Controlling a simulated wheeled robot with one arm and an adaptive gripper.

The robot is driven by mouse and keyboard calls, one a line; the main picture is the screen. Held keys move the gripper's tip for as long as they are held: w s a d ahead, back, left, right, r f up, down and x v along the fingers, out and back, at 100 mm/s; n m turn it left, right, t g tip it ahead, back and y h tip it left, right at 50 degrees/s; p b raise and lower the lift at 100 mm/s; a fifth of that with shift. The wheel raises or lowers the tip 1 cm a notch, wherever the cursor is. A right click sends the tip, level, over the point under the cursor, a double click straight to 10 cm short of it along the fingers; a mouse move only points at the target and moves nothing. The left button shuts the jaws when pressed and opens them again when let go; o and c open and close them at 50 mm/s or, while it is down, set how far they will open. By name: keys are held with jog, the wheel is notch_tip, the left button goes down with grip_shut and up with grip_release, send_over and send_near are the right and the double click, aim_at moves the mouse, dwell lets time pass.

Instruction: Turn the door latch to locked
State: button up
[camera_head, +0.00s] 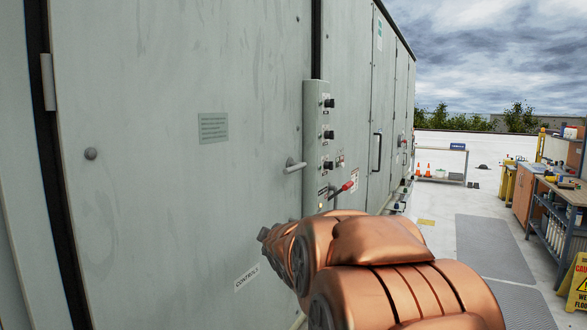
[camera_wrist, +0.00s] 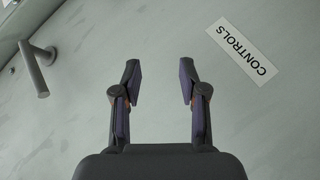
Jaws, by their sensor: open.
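The door latch (camera_head: 294,166) is a grey lever handle on the right side of the grey-green door (camera_head: 180,200). Its bar looks roughly level in the head view. In the wrist view the latch (camera_wrist: 34,68) is at the upper left, its bar running down from a round pivot. My gripper (camera_wrist: 160,75) is open and empty, facing the door panel between the latch and the CONTROLS label (camera_wrist: 242,50). It is apart from the latch. In the head view my copper-coloured arm hides most of the gripper, which is below the latch.
A control box (camera_head: 317,145) with several black knobs and a red-handled lever (camera_head: 344,188) stands just right of the latch. A round knob (camera_head: 90,153) is on the door's left. A workbench (camera_head: 565,190) and a yellow wet-floor sign (camera_head: 575,285) are at the far right.

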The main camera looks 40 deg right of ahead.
aim_at(295, 170)
jog(key=shift+w+d+r+n+t+h+p, duration=0.35)
jog(key=shift+d+r+n+t, duration=0.55)
jog(key=shift+d+r, duration=1.2)
jog(key=shift+w+d+r+n+t+h+p, duration=0.1)
jog(key=shift+w+d+r+n+t+h, duration=0.55)
jog(key=shift+d+r, duration=1.5)
jog(key=shift+d+r+n+t+h+p, duration=0.25)
jog(key=shift+d+r+n+t, duration=1)
jog(key=shift+r, duration=1.6)
jog(key=shift+p+x, duration=1.1)
jog(key=shift+x, duration=1.75)
jog(key=shift+d+f, duration=0.1)
jog(key=shift+f, duration=0.1)
grip_shut()
